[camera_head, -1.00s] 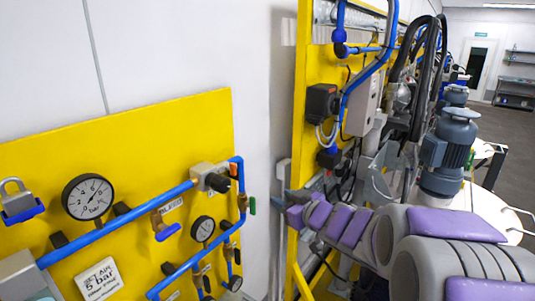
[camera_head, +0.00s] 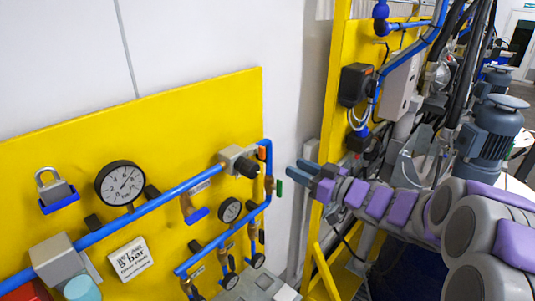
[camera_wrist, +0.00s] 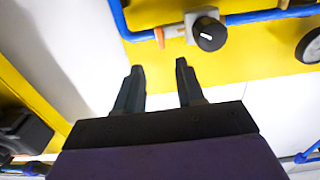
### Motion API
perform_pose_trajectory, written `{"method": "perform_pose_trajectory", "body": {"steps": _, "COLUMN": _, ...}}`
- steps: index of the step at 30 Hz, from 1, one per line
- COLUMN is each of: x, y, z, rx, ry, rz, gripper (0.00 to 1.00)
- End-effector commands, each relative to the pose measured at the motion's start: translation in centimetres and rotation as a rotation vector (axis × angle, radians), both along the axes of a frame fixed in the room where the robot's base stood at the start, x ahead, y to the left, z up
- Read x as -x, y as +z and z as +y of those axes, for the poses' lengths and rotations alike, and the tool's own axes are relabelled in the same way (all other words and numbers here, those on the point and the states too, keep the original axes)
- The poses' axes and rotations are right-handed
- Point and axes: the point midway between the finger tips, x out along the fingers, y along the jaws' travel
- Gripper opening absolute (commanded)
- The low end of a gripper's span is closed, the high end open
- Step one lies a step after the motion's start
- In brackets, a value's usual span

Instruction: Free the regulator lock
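A regulator with a grey-white body and a black round knob (camera_head: 246,167) sits on the blue pipe at the upper right of the yellow panel. The knob (camera_wrist: 210,34) also shows in the wrist view, with a white mark on its face, ahead and right of my fingers. My gripper (camera_head: 298,174) is right of the knob in the head view, apart from it. In the wrist view my gripper (camera_wrist: 158,68) has its two fingers spread, with nothing between them. A grey padlock (camera_head: 57,193) sits on a blue part at the panel's left.
A large pressure gauge (camera_head: 121,184) and a smaller gauge (camera_head: 230,210) are on the panel (camera_head: 190,113). Blue pipes and small valves run below the regulator. A yellow frame (camera_head: 337,90) with a black box (camera_head: 355,84) stands right of the panel, near my arm.

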Motion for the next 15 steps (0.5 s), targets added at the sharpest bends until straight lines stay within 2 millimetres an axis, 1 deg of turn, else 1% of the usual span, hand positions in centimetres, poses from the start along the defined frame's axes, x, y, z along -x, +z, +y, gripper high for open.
{"method": "perform_pose_trajectory", "body": {"steps": 1, "x": -0.4, "y": 0.1, "z": 0.8, "rx": -0.002, "ry": 0.005, "rz": -0.001, "gripper": 0.38}}
{"method": "perform_pose_trajectory", "body": {"steps": 15, "x": -5.0, "y": 0.1, "z": 6.5, "rx": -0.001, "ry": 0.002, "rz": -0.002, "gripper": 0.38}}
